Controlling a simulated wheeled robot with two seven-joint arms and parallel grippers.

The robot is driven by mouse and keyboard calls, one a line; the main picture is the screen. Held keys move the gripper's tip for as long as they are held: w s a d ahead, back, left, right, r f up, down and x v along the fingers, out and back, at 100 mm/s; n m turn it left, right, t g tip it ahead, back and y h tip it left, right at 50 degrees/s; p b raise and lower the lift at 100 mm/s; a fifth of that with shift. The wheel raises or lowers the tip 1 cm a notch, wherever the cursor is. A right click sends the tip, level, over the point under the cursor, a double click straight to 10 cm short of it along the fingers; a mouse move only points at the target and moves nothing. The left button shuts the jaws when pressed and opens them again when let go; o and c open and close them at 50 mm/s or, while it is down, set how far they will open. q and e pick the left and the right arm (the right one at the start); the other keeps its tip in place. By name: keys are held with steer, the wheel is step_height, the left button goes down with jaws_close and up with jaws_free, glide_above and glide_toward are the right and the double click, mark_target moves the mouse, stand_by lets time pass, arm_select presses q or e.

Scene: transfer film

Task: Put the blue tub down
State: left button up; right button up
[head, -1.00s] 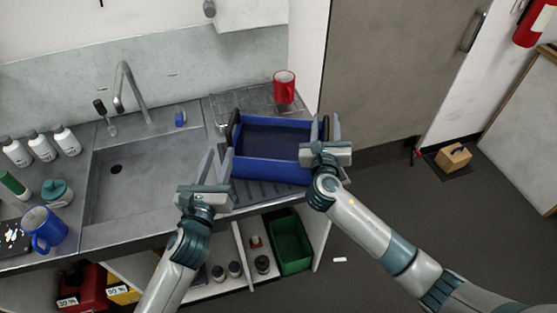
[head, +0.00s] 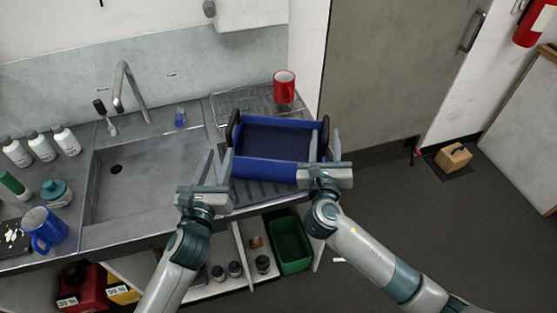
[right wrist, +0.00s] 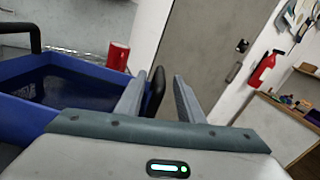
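The blue tub (head: 270,168) has black handles at its two ends and appears to rest on the ribbed drainboard (head: 262,193) right of the sink. It looks empty and level. My left gripper (head: 217,168) is open beside the tub's left end, its fingers apart with nothing visible between them. My right gripper (head: 328,150) is open at the right end. In the right wrist view, the black right handle (right wrist: 155,92) stands between the spread fingers of that gripper (right wrist: 160,98), with a gap to the right finger. The tub's underside is hidden.
A red mug (head: 284,87) stands on the wire rack behind the tub. The sink (head: 140,185) lies to the left, with a tall faucet (head: 128,85). A blue mug (head: 43,229) and several bottles stand further left. A green bin (head: 291,245) is below the counter.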

steer(key=shift+s+a, duration=0.25)
steer(key=shift+s, duration=1.05)
steer(key=shift+s+a, duration=0.2)
steer(key=shift+s, duration=1.1)
